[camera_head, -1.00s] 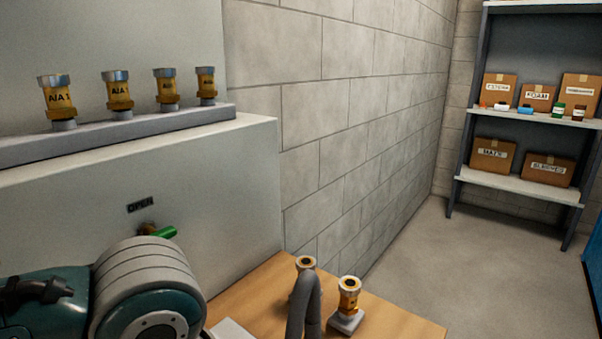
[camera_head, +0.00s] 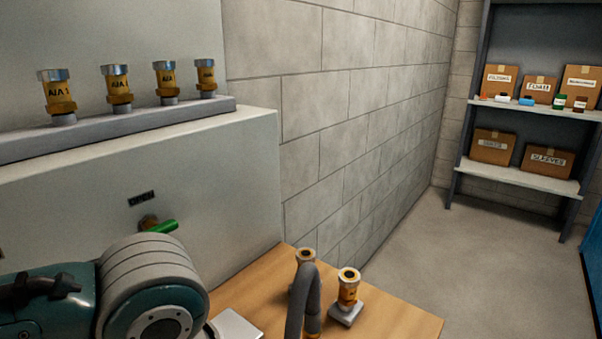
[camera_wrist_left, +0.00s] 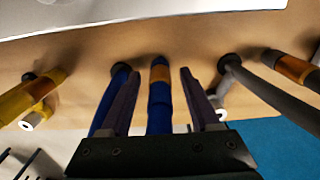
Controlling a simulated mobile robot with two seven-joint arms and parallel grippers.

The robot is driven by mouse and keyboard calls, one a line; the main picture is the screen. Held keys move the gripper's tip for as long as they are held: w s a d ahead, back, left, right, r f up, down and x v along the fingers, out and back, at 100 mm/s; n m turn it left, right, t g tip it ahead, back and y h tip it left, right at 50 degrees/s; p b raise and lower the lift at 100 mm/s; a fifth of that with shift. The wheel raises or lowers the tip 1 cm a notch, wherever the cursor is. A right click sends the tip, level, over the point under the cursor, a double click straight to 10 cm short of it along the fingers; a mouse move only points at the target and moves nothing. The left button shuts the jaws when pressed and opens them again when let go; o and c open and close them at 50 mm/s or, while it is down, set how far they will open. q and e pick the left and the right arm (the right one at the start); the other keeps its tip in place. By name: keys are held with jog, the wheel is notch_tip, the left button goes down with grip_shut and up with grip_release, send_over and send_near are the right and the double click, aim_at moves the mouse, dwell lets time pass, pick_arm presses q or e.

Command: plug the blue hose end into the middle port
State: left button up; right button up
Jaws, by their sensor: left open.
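In the left wrist view, a blue hose end (camera_wrist_left: 160,112) with a gold-orange band lies between the two fingers of my left gripper (camera_wrist_left: 159,74). The fingers are open on either side of it, with a gap visible at least on the right. A second stretch of blue hose (camera_wrist_left: 117,86) runs by the left finger; whether both are one hose is hidden. In the head view, the left gripper and the blue hose are out of sight; only my teal and grey arm shows, bottom left. I cannot tell which fitting is the middle port. My right gripper is not in view.
A wooden table (camera_head: 395,320) holds a grey hose (camera_head: 303,292) and a brass fitting (camera_head: 348,285) on a stand. Several brass fittings line a ledge (camera_head: 200,108) above a green lever (camera_head: 163,226). A dark hose (camera_wrist_left: 270,90) lies right in the wrist view.

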pick_arm(q)
jog(key=shift+c, duration=0.4)
grip_shut()
jog(key=shift+r, duration=0.15)
dwell(1.0)
jog(key=shift+r+p, duration=2.9)
jog(key=shift+p, duration=0.35)
